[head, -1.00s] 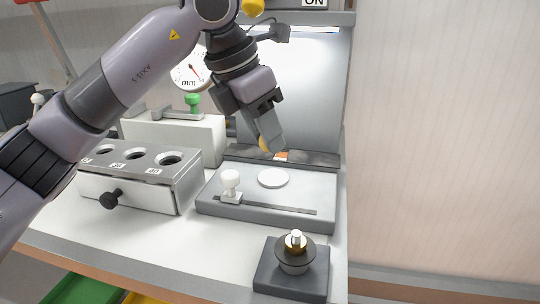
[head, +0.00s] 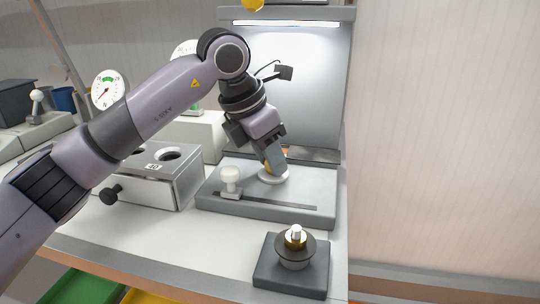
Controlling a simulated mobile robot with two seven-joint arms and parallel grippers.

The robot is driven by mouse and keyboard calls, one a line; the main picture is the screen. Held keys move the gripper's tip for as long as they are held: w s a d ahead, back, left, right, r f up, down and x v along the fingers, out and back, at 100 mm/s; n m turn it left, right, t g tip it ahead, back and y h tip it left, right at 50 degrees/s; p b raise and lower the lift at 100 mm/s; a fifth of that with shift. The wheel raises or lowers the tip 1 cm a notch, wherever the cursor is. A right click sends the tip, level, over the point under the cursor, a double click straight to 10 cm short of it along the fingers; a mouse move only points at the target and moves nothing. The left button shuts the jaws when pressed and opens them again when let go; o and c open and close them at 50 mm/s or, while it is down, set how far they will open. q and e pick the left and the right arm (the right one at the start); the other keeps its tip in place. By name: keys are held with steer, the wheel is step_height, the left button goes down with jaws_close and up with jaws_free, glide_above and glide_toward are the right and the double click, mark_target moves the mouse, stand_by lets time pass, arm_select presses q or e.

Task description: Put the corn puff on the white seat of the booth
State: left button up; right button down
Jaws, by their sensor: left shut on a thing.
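The booth's white seat (head: 264,180) is a round disc on a grey base plate, at the middle of the head view. My left gripper (head: 276,170) points down over the seat and covers much of it. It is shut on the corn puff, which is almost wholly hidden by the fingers. I cannot tell whether the puff touches the seat. My right gripper is not in view.
A white knob on a slider (head: 230,180) stands just left of the seat. A metal box with round holes (head: 150,187) is further left. A dark block with a brass-topped post (head: 292,262) is in front. A lit grey panel (head: 312,90) stands behind.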

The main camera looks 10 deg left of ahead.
arm_select(q)
steer(key=shift+f, duration=0.3)
steer(key=o, duration=0.8)
steer(key=shift+r, duration=0.1)
steer(key=shift+c, duration=0.2)
steer(key=shift+a+r, duration=0.1)
steer(key=shift+r, duration=0.35)
steer(key=v, duration=0.5)
steer(key=shift+s+r+p, duration=0.1)
steer(key=shift+r+p, duration=0.2)
steer(key=shift+s+a+r, duration=0.2)
steer(key=shift+a+r, duration=0.05)
steer(key=shift+r, duration=0.35)
